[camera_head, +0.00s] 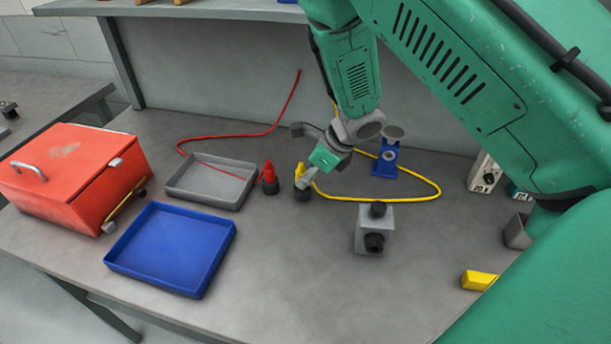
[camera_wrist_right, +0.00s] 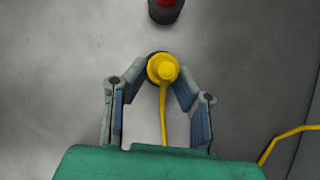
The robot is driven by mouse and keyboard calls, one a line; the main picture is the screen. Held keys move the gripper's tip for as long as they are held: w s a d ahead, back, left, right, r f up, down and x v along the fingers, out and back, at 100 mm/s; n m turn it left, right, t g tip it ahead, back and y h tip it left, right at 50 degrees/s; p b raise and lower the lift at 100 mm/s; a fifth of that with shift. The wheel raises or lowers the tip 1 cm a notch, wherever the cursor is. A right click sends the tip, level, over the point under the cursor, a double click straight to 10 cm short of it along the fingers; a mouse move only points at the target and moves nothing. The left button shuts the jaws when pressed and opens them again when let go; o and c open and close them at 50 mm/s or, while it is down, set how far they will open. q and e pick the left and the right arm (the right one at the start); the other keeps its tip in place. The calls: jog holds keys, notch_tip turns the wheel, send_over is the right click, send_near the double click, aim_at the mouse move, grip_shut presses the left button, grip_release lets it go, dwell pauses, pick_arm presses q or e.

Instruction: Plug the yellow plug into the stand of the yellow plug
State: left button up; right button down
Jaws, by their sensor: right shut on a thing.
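The yellow plug (camera_head: 300,172) stands about upright on the grey table, with a black lower end and a yellow cable running off to the right. My right gripper (camera_head: 309,181) is low beside it and shut on it. In the right wrist view the yellow plug (camera_wrist_right: 162,68) sits between the fingertips of my right gripper (camera_wrist_right: 161,75). A grey block (camera_head: 375,230) with black round fittings stands to the right of the plug, apart from it. I cannot tell which is the yellow plug's stand. My left gripper is not in view.
A red plug (camera_head: 269,173) with a red cable stands close left of the yellow one. A grey tray (camera_head: 195,197), a blue tray (camera_head: 155,265) and a red toolbox (camera_head: 62,175) fill the left. A yellow block (camera_head: 479,280) lies at right. The front middle is clear.

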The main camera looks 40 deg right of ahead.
jog(key=shift+f+b, duration=0.45)
jog(key=shift+f, duration=0.15)
jog(key=c, duration=1.3)
grip_release()
jog(key=shift+r, duration=0.1)
jog(key=shift+o, duration=0.2)
jog(key=shift+r, duration=0.1)
jog(key=v, duration=1.1)
jog(key=shift+d+r, duration=0.2)
jog(key=shift+r, duration=0.1)
jog(key=shift+s, duration=0.15)
